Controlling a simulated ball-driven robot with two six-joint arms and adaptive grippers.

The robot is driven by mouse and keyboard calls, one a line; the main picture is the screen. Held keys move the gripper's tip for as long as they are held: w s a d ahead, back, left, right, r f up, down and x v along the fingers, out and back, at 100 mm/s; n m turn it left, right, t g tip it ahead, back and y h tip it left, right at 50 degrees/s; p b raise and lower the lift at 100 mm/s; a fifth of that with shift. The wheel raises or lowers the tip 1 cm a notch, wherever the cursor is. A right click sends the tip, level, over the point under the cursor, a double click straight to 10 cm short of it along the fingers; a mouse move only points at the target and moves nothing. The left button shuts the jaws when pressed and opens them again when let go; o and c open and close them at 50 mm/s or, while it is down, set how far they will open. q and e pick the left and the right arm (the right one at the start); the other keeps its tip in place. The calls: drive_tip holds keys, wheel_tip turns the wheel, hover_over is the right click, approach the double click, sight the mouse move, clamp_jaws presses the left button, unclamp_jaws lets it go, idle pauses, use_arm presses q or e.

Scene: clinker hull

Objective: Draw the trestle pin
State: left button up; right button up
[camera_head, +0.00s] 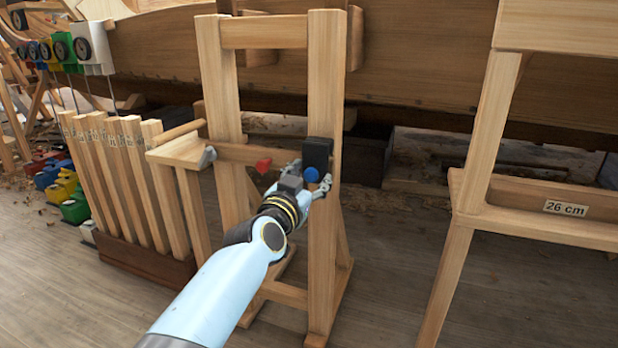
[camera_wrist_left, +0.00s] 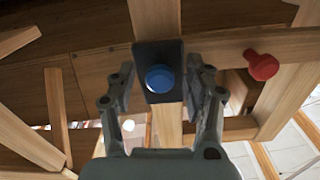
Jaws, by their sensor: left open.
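The wooden trestle (camera_head: 326,70) stands upright in the middle of the head view. A black block (camera_head: 317,150) is fixed on its right post, with a round blue knob (camera_head: 312,174) on the front. A red knob (camera_head: 263,165) sticks out of the crossbar to the left. I cannot tell which knob is the trestle pin. In the left wrist view, my open left gripper (camera_wrist_left: 166,84) has one finger on each side of the black block (camera_wrist_left: 158,53) and blue knob (camera_wrist_left: 160,78). The red knob (camera_wrist_left: 262,66) is to the right, outside the fingers. My right gripper is not in view.
A rack of upright wooden slats (camera_head: 110,180) stands left of the trestle. Another trestle, labelled 26 cm (camera_head: 566,208), stands at the right. The planked hull (camera_head: 420,70) runs behind. The floor (camera_head: 400,280) between the trestles is clear.

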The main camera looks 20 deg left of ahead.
use_arm(q)
clamp_jaws()
